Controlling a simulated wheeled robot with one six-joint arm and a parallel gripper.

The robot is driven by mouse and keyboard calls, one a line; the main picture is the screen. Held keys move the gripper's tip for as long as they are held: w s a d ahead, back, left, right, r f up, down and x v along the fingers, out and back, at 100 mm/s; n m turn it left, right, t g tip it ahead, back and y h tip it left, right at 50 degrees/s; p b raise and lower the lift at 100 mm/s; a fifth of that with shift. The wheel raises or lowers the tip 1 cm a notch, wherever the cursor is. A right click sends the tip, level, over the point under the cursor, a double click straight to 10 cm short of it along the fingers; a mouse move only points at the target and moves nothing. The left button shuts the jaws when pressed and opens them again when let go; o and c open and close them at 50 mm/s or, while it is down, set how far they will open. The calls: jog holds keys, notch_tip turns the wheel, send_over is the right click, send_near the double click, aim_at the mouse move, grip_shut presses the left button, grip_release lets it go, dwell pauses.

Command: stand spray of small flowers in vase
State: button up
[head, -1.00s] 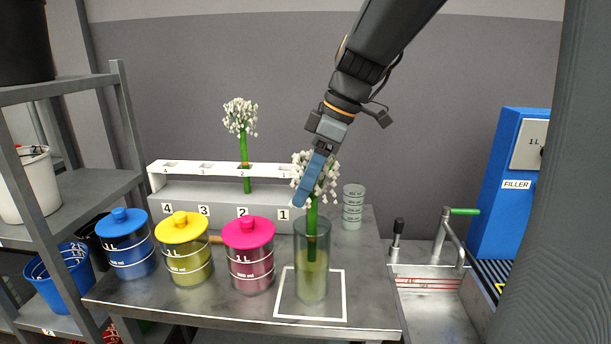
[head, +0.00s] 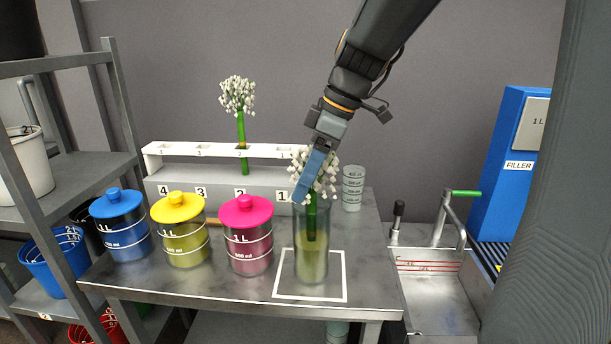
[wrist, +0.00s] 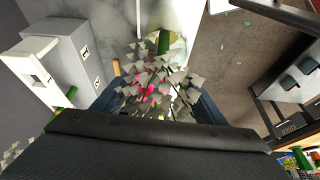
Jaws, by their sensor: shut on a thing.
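The spray of small white flowers (head: 326,170) has a thick green stem that stands about upright inside the clear vase (head: 312,262). The vase holds a yellowish liquid and stands inside a white square outline on the table. My gripper (head: 308,188) is shut on the spray just under its flower head, close above the vase rim. In the wrist view the white blossoms (wrist: 158,85) fill the space between my dark blue fingers (wrist: 155,100) and hide the grip. Whether the stem touches the vase bottom is unclear.
Blue, yellow and pink lidded jars (head: 248,235) stand left of the vase. Behind is a numbered white rack (head: 210,150) with a second white flower in slot 2. Stacked measuring cups (head: 353,188) stand behind right. A grey shelf (head: 70,195) is at the left.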

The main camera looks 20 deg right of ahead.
jog(key=shift+f+b, duration=0.35)
jog(key=shift+f, duration=0.25)
jog(key=o, duration=1.5)
jog(key=shift+o, duration=0.5)
jog(key=shift+o, duration=1.2)
jog(key=v, duration=0.7)
jog(key=shift+s+d+r, duration=0.1)
jog(key=shift+d+r, duration=0.05)
jog(key=shift+r, duration=0.2)
jog(key=shift+r, duration=0.15)
